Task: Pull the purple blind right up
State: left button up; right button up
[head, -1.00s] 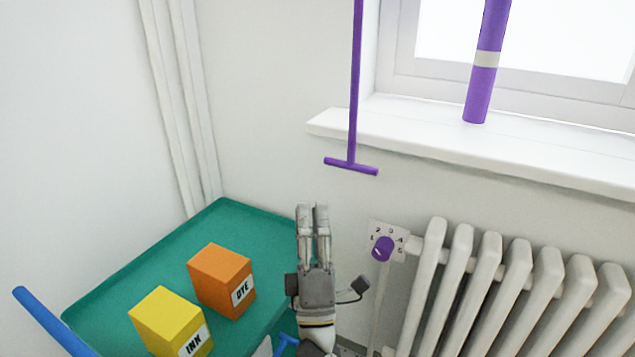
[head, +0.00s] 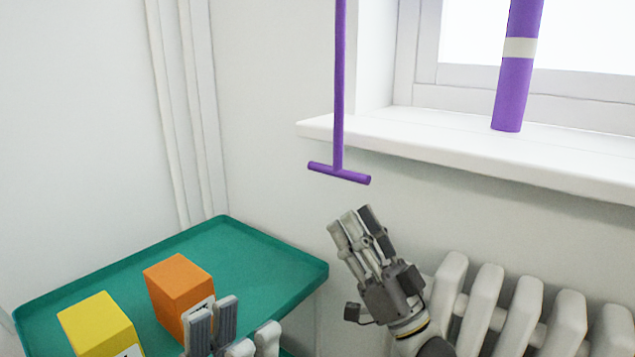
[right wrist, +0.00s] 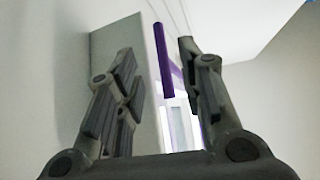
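A purple pull rod (head: 339,85) hangs straight down in front of the wall and ends in a short purple crossbar (head: 339,173). My right gripper (head: 350,221) is open and empty, pointing up, below and slightly right of the crossbar, apart from it. In the right wrist view a purple bar (right wrist: 163,60) shows between the spread fingers. My left gripper (head: 233,335) is at the bottom edge, partly cut off; its fingers look apart and empty. A purple tube with a pale band (head: 513,90) is upright before the window; its top is out of view.
A white window sill (head: 430,142) juts out right of the crossbar. A white radiator (head: 482,305) stands below it. A green tray-like table top (head: 270,250) at lower left carries an orange box (head: 178,285) and a yellow box (head: 98,325).

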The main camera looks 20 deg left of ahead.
jog(key=b+x, duration=0.2)
jog(key=x, duration=0.8)
grip_shut()
